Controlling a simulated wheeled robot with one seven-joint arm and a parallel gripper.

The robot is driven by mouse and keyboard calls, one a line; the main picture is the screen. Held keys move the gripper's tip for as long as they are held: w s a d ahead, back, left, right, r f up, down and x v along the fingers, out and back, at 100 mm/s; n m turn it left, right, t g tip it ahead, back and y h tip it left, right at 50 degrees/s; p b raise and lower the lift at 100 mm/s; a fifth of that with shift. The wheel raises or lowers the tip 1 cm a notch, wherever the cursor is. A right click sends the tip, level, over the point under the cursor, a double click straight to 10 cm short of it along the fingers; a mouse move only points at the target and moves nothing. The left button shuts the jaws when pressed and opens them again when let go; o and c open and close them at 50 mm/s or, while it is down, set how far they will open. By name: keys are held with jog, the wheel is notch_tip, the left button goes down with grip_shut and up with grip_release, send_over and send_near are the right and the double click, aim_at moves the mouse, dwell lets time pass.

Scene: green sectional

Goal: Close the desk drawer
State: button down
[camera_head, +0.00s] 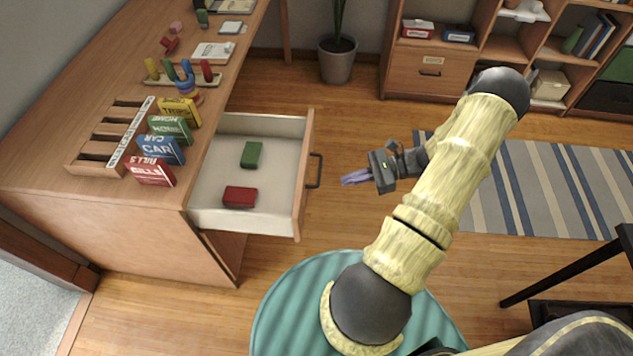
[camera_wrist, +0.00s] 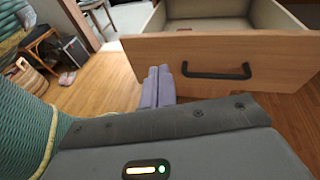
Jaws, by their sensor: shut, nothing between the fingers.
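The desk drawer (camera_head: 306,175) is pulled out from the wooden desk (camera_head: 130,225). A green block (camera_head: 251,154) and a red block (camera_head: 239,197) lie inside it. Its front has a dark handle (camera_head: 315,170). My gripper (camera_head: 350,178) is in front of the drawer, a short way to the right of the handle, with its purple fingers together and empty. In the wrist view, the fingers (camera_wrist: 158,86) show in front of the drawer front (camera_wrist: 270,52), left of the handle (camera_wrist: 216,73). Whether they touch the front is hard to tell there; the head view shows a gap.
Labelled boxes (camera_head: 161,150) and toys stand on the desktop. A round teal seat (camera_head: 275,310) is below my arm. A potted plant (camera_head: 337,60) and shelves (camera_head: 430,65) stand at the back. A striped rug (camera_head: 550,190) lies right. Floor between drawer and gripper is clear.

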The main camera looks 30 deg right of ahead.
aim_at(316, 185)
jog(key=d+f+m+t, duration=0.2)
jog(key=d+t, duration=0.1)
jog(key=d+f+m+t+b, duration=0.1)
jog(key=shift+s+d+m+t+y, duration=0.25)
jog(key=shift+d+m+t+y, duration=0.05)
jog(key=shift+t, duration=0.1)
jog(key=x, duration=1.4)
jog(key=shift+p, duration=0.3)
